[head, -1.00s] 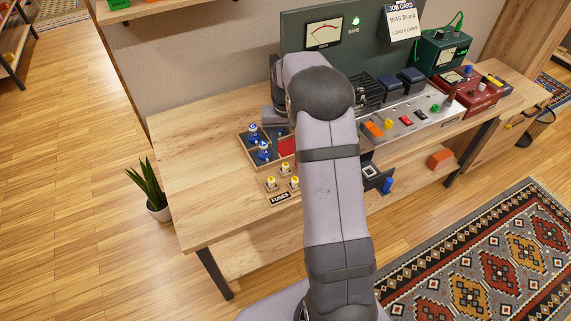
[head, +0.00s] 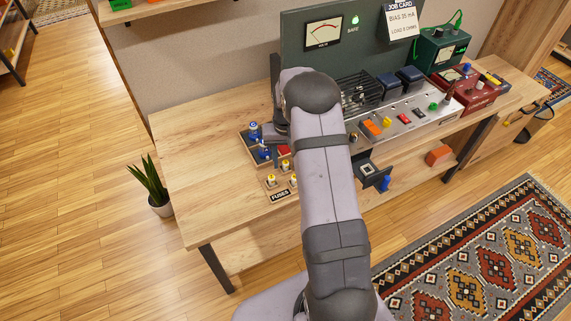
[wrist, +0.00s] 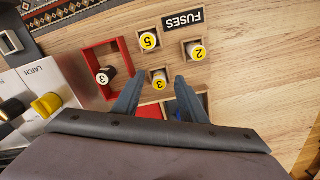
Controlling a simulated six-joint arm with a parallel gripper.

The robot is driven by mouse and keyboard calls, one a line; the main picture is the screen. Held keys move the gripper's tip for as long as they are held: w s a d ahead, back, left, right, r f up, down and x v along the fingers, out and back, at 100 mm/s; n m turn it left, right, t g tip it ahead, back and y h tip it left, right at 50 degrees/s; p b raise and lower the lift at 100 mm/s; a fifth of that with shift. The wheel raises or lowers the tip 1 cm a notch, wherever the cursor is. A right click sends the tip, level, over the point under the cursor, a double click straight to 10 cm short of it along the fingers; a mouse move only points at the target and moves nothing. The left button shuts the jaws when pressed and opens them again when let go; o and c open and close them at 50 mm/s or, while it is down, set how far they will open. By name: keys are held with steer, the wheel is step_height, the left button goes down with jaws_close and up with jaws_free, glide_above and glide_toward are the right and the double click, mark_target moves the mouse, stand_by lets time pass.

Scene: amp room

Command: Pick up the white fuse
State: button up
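A fuse with a white cap marked 3 and a dark body (wrist: 106,75) stands inside a red square frame at the left of the wrist view. My arm appears to hide it in the head view. My gripper (wrist: 158,78) is open in the wrist view, with its two grey fingers apart and nothing seen held. The white-capped fuse is to the left of the left finger. A yellow-capped fuse marked 3 (wrist: 159,80) shows between the fingertips. Other yellow-capped fuses, marked 5 (wrist: 149,42) and 2 (wrist: 196,51), stand in wooden holders beyond.
The FUSES label (head: 280,196) lies at the bench's front edge. A metal panel with a yellow LATCH knob (wrist: 47,104) is close on the left. The bench's left part (head: 205,160) is clear.

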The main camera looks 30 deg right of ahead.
steer(key=shift+f, duration=0.2)
jaws_close()
steer(key=shift+r, duration=0.2)
